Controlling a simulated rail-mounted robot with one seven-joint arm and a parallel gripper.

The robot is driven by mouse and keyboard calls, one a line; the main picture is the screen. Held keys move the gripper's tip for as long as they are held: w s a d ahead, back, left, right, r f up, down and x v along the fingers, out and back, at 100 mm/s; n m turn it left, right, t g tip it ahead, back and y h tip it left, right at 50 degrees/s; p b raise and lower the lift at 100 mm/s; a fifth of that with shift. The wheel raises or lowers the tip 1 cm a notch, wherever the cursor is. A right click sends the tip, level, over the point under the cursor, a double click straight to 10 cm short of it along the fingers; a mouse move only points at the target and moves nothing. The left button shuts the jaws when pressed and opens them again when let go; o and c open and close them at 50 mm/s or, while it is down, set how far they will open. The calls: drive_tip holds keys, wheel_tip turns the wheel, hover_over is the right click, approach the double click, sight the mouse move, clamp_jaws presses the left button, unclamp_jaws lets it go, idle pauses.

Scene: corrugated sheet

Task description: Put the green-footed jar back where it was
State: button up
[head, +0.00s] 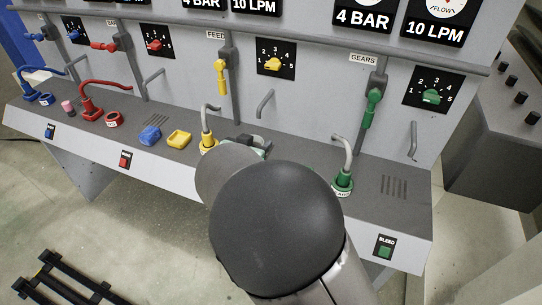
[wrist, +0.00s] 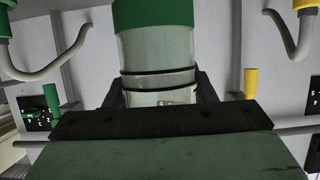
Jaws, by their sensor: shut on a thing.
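The green-footed jar (wrist: 157,50) shows in the wrist view, a clear cylinder with dark bands and a green foot (wrist: 153,13) at the top of the picture. That view looks upside down compared with the head view. My gripper (wrist: 158,88) is shut on the jar, with a dark finger on each side of it. In the head view my arm hides the jar, and only a bit of my gripper (head: 257,143) shows beyond the arm, above the console shelf. I cannot tell whether the foot touches the shelf.
A yellow hose fitting (head: 208,142) and a green hose fitting (head: 344,180) stand on the grey shelf (head: 310,158) on either side of my gripper. Pipes and lever handles line the panel behind.

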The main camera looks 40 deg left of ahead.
drive_tip(key=shift+w+f, duration=1.1)
drive_tip(key=shift+f, duration=0.5)
drive_tip(key=shift+w+f, duration=1.1)
drive_tip(key=shift+f, duration=0.55)
drive_tip(key=shift+w+f, duration=1.1)
drive_tip(key=shift+f, duration=0.5)
drive_tip(key=o, duration=1.2)
drive_tip(key=shift+f, duration=0.15)
drive_tip(key=shift+c, duration=0.2)
drive_tip(key=shift+r, duration=0.2)
drive_tip(key=b+v, duration=0.1)
drive_tip(key=v, duration=1.1)
